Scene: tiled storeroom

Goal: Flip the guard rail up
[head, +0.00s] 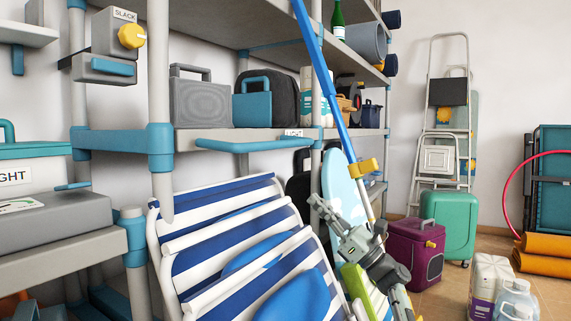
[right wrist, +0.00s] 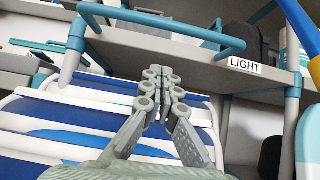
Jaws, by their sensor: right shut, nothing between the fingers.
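The guard rail (head: 253,146) is a teal bar with bent ends along the front edge of the middle shelf (head: 225,137). It sticks out in front of the shelf edge, roughly level with the board. It also shows at the top of the right wrist view (right wrist: 165,28), above and beyond the fingertips. My right gripper (head: 318,205) is below and to the right of the rail in the head view, apart from it, in front of the striped chairs. In the right wrist view its fingers (right wrist: 160,78) are together and empty. My left gripper is not in view.
Blue-and-white striped folding chairs (head: 235,240) lean below the shelf. A blue pole (head: 318,55) slants past the rail's right side. A grey speaker (head: 200,100) and a teal case (head: 251,103) stand on the shelf behind the rail. Shelf posts (head: 160,100) flank it.

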